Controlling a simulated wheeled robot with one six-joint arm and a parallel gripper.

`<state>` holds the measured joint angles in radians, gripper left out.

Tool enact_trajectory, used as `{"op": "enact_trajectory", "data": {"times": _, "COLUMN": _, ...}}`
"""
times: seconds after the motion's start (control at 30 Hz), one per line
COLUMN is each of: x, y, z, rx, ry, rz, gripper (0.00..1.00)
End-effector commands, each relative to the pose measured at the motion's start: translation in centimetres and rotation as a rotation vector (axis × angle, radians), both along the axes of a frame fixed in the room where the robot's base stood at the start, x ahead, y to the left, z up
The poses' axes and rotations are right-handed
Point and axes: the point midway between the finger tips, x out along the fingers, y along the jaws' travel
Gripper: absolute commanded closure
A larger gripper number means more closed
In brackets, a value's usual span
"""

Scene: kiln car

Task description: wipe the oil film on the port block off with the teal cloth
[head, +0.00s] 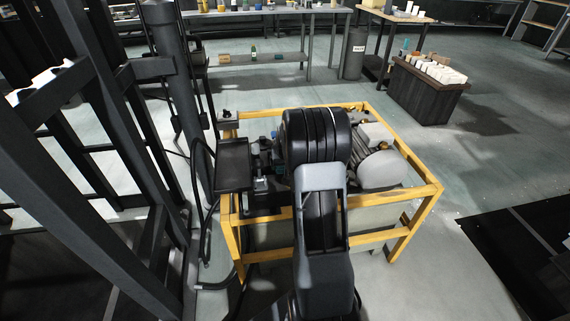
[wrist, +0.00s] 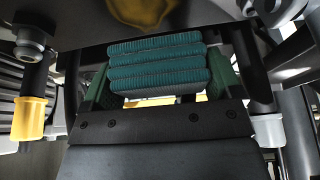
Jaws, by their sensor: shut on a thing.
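The teal cloth (wrist: 158,66) is a folded, ribbed pad in several layers, seen in the wrist view. My gripper (wrist: 160,82) is shut on it, with a green finger on each side. A dark, flat-faced body (wrist: 215,17) hangs close above the cloth at the top of the wrist view. In the head view my arm covers most of the gripper and the work spot among the machine's fittings (head: 261,183).
A yellow frame (head: 428,215) surrounds the machine, with a rounded grey motor (head: 383,170) on its right. In the wrist view, a yellow-sleeved fitting (wrist: 28,118) and a white-sleeved one (wrist: 268,130) flank my gripper closely. Dark posts (head: 95,170) and hoses (head: 203,225) stand left.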

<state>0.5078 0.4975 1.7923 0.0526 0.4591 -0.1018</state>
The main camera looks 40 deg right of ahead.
Motion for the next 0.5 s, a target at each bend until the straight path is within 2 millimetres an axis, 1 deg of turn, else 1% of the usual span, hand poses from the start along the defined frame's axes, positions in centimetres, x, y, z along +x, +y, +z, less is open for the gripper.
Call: {"op": "enact_trajectory", "data": {"times": 0.5, "x": 0.0, "y": 0.0, "z": -0.31, "rx": 0.0, "ry": 0.0, "rz": 0.0, "gripper": 0.34}}
